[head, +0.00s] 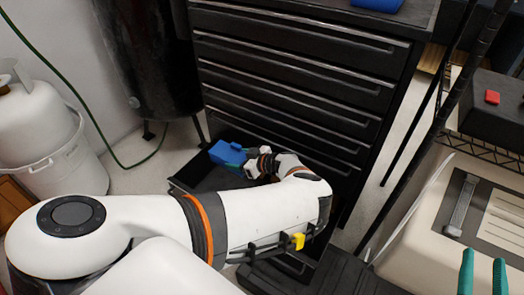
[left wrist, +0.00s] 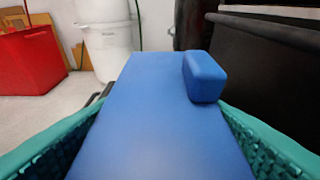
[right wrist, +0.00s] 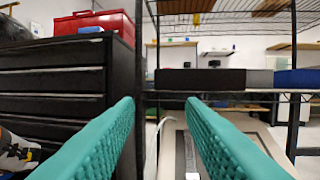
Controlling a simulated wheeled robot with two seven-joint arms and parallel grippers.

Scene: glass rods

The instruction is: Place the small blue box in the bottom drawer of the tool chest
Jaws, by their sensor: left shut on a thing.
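The small blue box (head: 228,153) is between the teal fingers of my left gripper (head: 247,164), which is shut on it. It fills the middle of the left wrist view (left wrist: 145,115), with a raised blue block on one side. The tool chest (head: 300,70) is black, with several closed drawers above. Its bottom drawer (head: 190,182) is pulled open, partly hidden by my left arm. The box is over the drawer's back-left part; I cannot tell whether it touches the drawer. My right gripper (head: 484,272) is open and empty; its parted fingers show in the right wrist view (right wrist: 160,115).
A black cylinder tank (head: 150,60) on legs stands left of the chest, close to the drawer. A white gas bottle (head: 35,115) is further left. A wire rack (head: 485,145) and a beige case (head: 430,225) are on the right, near my right gripper.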

